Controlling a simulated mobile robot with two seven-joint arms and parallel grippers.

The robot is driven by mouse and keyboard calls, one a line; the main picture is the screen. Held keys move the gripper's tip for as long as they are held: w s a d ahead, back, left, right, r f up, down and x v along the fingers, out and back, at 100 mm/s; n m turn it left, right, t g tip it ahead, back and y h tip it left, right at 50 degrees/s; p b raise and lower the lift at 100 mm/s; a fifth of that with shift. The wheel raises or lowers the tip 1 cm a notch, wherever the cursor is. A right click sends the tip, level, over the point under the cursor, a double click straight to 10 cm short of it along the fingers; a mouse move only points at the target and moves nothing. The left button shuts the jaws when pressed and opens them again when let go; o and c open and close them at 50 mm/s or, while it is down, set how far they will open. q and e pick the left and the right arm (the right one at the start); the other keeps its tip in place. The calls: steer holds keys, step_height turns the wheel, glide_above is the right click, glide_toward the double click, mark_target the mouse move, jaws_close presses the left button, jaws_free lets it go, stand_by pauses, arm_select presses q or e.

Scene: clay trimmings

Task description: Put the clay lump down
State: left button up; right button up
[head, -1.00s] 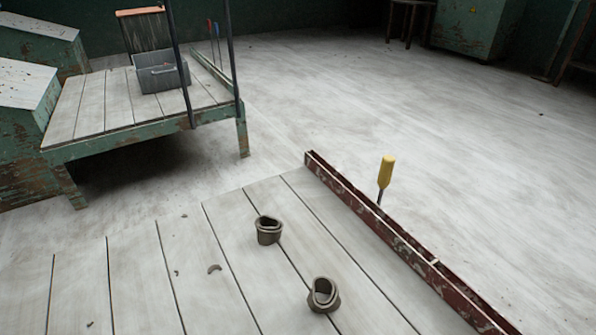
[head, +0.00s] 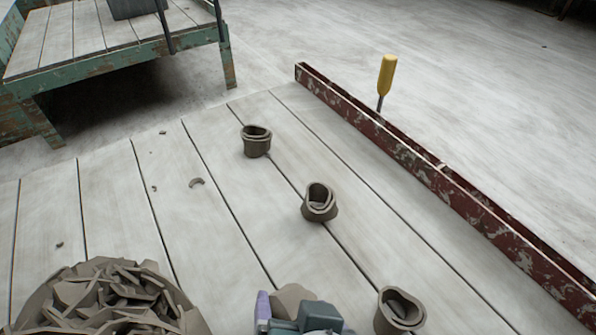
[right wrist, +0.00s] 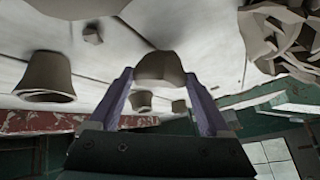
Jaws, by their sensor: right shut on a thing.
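The clay lump (head: 292,299) is a grey-brown, faceted piece at the bottom of the head view. My right gripper (head: 290,312) is shut on it, with one purple finger showing at its left side. In the right wrist view the lump (right wrist: 160,66) sits between the two purple fingertips (right wrist: 160,78). I cannot tell whether the lump touches the pale plank tabletop (head: 215,250). My left gripper is not in view.
A heap of clay trimmings (head: 105,295) lies left of the gripper. Three clay pots stand rightward: a near one (head: 399,312), a middle one (head: 319,203) and a far one (head: 256,141). A red trough (head: 400,155) with a yellow-handled tool (head: 386,78) edges the table. Planks between are mostly bare.

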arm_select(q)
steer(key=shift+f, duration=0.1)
arm_select(e)
steer(key=shift+f, duration=0.15)
steer(key=o, duration=1.3)
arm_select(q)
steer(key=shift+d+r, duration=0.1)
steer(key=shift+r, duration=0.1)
arm_select(e)
steer(key=shift+r, duration=0.2)
steer(key=p+v, duration=0.7)
steer(key=v, duration=0.4)
arm_select(q)
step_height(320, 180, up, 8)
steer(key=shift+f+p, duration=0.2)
steer(key=shift+p, duration=0.1)
arm_select(e)
steer(key=s+d+r+n+g, duration=0.1)
steer(key=d+r, duration=0.2)
steer(key=d, duration=0.2)
steer(key=d+r+n+g+h, duration=0.1)
steer(key=d+r, duration=0.3)
steer(key=d, duration=0.2)
steer(key=s+d+r+n+g+h, duration=0.1)
steer(key=d+r, duration=0.2)
steer(key=d, duration=0.3)
steer(key=shift+s+d+r+g, duration=0.1)
steer(key=shift+s+r+g, duration=0.2)
steer(key=shift+r+g, duration=0.1)
